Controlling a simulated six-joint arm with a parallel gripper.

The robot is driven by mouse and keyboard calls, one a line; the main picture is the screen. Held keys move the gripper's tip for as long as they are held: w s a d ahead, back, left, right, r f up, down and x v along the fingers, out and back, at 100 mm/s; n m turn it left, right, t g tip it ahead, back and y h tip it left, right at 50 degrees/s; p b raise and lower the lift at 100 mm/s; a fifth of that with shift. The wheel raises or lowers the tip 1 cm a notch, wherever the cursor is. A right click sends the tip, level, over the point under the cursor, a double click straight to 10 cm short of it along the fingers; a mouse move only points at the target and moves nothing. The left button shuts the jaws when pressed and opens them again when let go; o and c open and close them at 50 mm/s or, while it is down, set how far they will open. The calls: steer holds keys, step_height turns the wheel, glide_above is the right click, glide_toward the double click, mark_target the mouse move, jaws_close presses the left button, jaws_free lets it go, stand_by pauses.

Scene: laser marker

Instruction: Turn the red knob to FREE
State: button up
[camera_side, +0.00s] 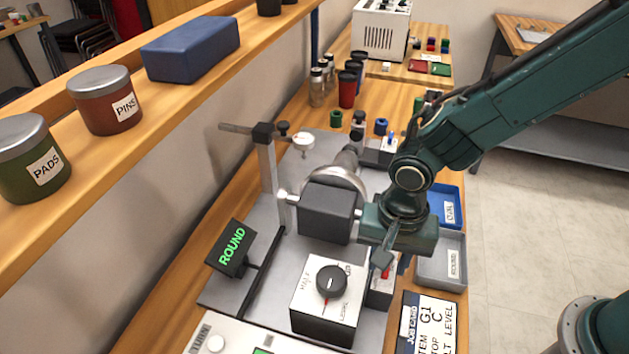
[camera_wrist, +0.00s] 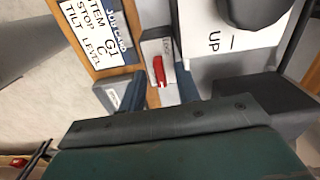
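The red knob (camera_wrist: 159,70) is a small red bar on a light box (camera_wrist: 162,47) in the wrist view, beside a small dark marking too blurred to read. In the side view the red knob (camera_side: 386,272) is partly hidden under my gripper (camera_side: 383,261). My gripper points down just above the knob's box. The wrist view shows my gripper's body along the bottom.
A white-topped box with a black dial (camera_side: 331,281) stands left of the knob. A dark block on the machine (camera_side: 327,213) is close behind. A job card (camera_side: 428,323) lies in front. Grey (camera_side: 428,273) and blue trays are at the right. A display (camera_side: 233,247) reads ROUND.

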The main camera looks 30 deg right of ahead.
steer(key=n, duration=0.4)
steer(key=shift+n, duration=0.4)
steer(key=n, duration=0.8)
steer(key=shift+n, duration=0.4)
steer(key=n, duration=0.3)
steer(key=shift+n, duration=0.4)
steer(key=shift+w+r, duration=0.1)
steer(key=shift+r, duration=0.25)
step_height(320, 180, up, 13)
steer(key=s+d+r+m+t, duration=0.2)
steer(key=s+d+r+m, duration=0.1)
steer(key=d, duration=0.6)
steer(key=s+d+r+m+t, duration=0.2)
steer(key=s+d+r, duration=0.3)
steer(key=d, duration=0.4)
steer(key=shift+s+d+r+m+y, duration=0.25)
steer(key=shift+d+m+y, duration=0.1)
steer(key=shift+m, duration=0.55)
